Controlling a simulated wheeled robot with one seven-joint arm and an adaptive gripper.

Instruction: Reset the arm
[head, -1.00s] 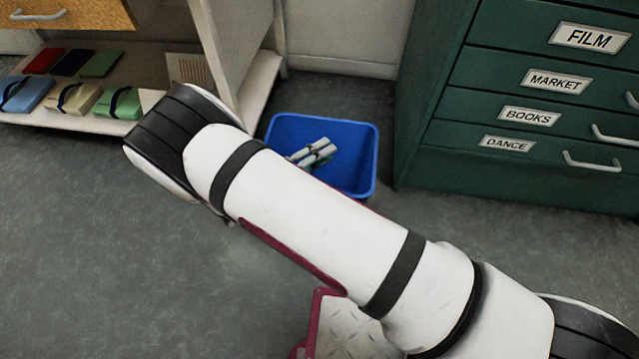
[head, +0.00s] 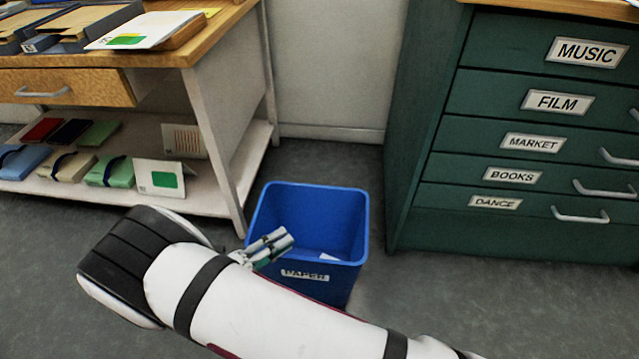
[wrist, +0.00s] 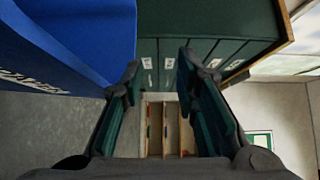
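My gripper (head: 268,246) shows in the head view at the front left of the blue paper bin (head: 345,225), overlapping its rim in the picture. My white and black arm covers the lower part of the view. In the wrist view my gripper (wrist: 160,68) has its two dark green fingers spread, with nothing between them. The blue bin (wrist: 75,35) fills the upper left of the wrist view, beside the left finger. A small white piece (head: 328,257) lies inside the bin.
A green drawer cabinet (head: 520,235) stands right of the bin. A wooden worktable (head: 215,45) with a low shelf holding boxes and a card (head: 160,178) stands at the left. Grey floor is clear at the lower right.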

